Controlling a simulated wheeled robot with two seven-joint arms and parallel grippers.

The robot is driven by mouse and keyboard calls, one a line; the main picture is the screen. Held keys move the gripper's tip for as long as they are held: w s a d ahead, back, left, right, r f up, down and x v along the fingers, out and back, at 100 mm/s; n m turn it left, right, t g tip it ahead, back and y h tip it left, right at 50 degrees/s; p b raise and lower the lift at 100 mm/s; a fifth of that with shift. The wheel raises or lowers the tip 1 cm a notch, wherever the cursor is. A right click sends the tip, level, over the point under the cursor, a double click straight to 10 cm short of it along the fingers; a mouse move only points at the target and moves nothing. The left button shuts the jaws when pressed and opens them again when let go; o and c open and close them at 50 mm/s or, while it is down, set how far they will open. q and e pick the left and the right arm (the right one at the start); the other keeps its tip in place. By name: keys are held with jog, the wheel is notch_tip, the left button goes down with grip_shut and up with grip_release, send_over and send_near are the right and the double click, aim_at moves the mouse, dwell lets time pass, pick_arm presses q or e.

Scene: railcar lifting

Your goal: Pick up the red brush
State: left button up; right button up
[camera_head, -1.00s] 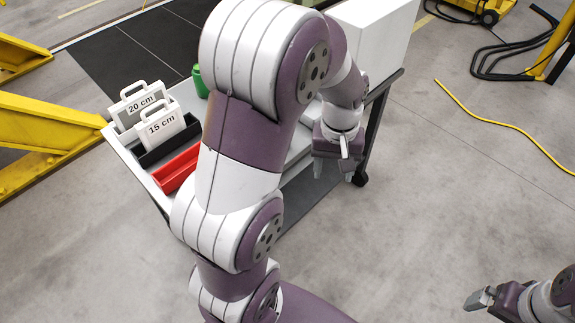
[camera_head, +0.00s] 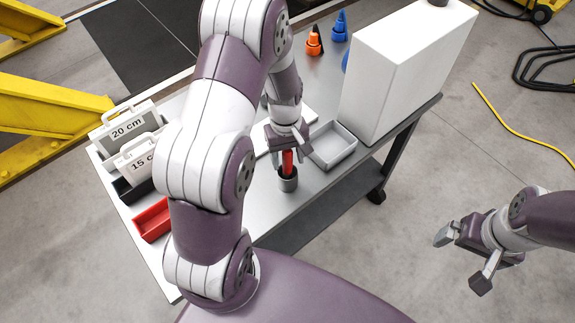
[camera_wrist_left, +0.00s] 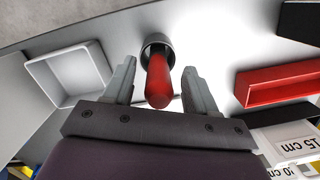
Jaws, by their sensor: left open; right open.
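The red brush (camera_head: 288,163) stands in a small dark grey cup (camera_head: 288,184) near the front edge of the cart top. In the left wrist view the red brush (camera_wrist_left: 159,80) shows its rounded end between the fingers, with the cup (camera_wrist_left: 157,42) beyond it. My left gripper (camera_head: 288,150) is open around the upper part of the brush, and a gap shows on each side in the left wrist view (camera_wrist_left: 158,88). The brush's lower part is hidden inside the cup. My right gripper (camera_head: 459,262) is open and empty, off the cart at the right.
A grey tray (camera_head: 333,146) lies right of the cup, beside a large white box (camera_head: 400,75). A red bin (camera_head: 153,220) and cases marked 20 cm (camera_head: 127,127) and 15 cm stand at the left. Orange (camera_head: 314,42) and blue (camera_head: 340,27) items stand at the back.

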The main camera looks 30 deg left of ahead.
pick_arm(q)
jog(key=shift+w+a, duration=0.1)
grip_shut()
